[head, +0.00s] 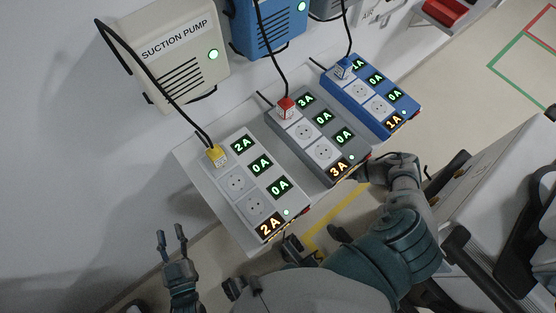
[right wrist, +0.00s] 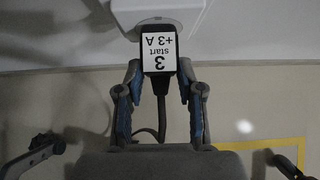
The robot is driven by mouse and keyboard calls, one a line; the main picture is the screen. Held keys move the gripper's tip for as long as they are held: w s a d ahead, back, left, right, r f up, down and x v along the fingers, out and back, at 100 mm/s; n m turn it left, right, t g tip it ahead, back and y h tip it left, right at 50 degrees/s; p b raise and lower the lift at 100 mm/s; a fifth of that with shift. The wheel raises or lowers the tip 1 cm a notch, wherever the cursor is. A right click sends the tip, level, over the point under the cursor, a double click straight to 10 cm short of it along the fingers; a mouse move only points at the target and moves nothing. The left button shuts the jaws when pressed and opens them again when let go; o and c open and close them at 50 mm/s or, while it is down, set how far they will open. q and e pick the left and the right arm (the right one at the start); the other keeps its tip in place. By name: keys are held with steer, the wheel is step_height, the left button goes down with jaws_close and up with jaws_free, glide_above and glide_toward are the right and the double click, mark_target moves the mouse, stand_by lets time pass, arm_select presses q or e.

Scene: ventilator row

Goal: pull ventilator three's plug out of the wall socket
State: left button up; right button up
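A black plug with a white label reading "3 start +3 A" (right wrist: 159,52), upside down in the right wrist view, sits against a white housing (right wrist: 160,10), with a cable hanging from it. My right gripper (right wrist: 160,72) has one finger on each side of the plug's lower end. I cannot tell whether the fingers touch it. In the head view my right gripper (head: 368,172) is mostly hidden near the front edge of the power strips. My left gripper (head: 173,240) is open and empty at the lower left. Ventilator three and this plug cannot be made out in the head view.
White (head: 238,188), grey (head: 312,138) and blue (head: 370,100) power strips sit on a ledge. They hold yellow (head: 217,155), red (head: 286,106) and blue (head: 343,68) plugs. The suction pump (head: 172,52) hangs at left. A pale cart (head: 500,180) stands close at right.

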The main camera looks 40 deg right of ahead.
steer(key=shift+a, duration=0.4)
jaws_close()
steer(key=shift+s+d, duration=0.1)
steer(key=shift+d, duration=0.35)
steer(key=shift+s+f, duration=0.1)
steer(key=shift+s+a, duration=0.1)
arm_select(q)
steer(key=r+p, duration=0.2)
steer(key=r, duration=0.1)
steer(key=shift+d+r, duration=0.15)
steer(key=shift+d, duration=0.2)
arm_select(e)
steer(key=s, duration=0.4)
steer(key=shift+s+d, duration=0.3)
steer(key=shift+s, duration=0.1)
arm_select(q)
steer(key=shift+d, duration=0.15)
arm_select(e)
steer(key=shift+d, duration=0.1)
